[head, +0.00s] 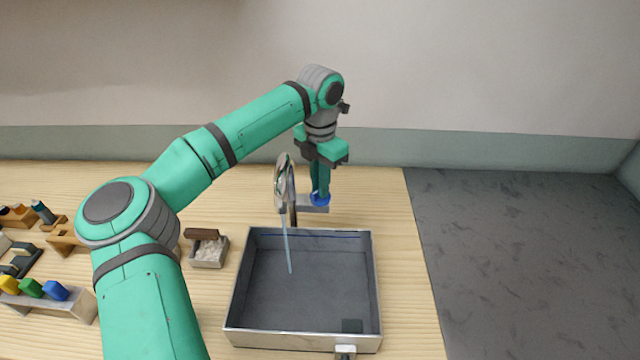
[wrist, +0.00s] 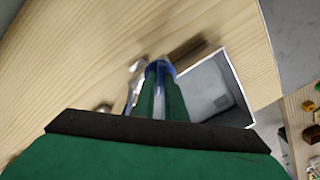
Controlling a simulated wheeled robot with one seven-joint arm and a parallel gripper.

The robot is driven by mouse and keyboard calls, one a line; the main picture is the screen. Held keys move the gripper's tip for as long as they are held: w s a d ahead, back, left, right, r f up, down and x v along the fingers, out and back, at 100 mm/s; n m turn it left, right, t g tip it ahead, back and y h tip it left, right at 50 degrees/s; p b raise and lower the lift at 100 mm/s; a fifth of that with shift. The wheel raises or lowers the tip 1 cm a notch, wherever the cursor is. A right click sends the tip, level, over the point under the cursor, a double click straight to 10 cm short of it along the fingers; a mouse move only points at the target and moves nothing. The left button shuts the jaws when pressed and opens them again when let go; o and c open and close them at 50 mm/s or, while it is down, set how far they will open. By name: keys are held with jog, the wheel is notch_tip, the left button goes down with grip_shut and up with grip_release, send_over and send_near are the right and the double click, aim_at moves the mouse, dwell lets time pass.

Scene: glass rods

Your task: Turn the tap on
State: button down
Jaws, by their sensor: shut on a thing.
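The tap (head: 284,178) is a shiny curved metal spout at the back edge of the grey sink (head: 300,342). A thin pale-blue stream of water (head: 288,245) runs from the spout down into the sink. The tap's blue handle (head: 320,201) sits just right of the spout on a metal block. My gripper (head: 320,190) points down and is shut on the blue handle. In the wrist view the fingers (wrist: 160,85) close around the blue handle (wrist: 160,66), and they partly hide it.
A rack with yellow, green and blue pieces (head: 45,302) is at the far left. Right of the wooden counter is a dark grey surface (head: 530,260). The counter behind the sink is mostly clear.

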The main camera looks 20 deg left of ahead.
jog(key=shift+n, duration=2.1)
jog(key=c, duration=1.8)
grip_release()
jog(key=shift+r, duration=0.1)
notch_tip(320, 180, up, 11)
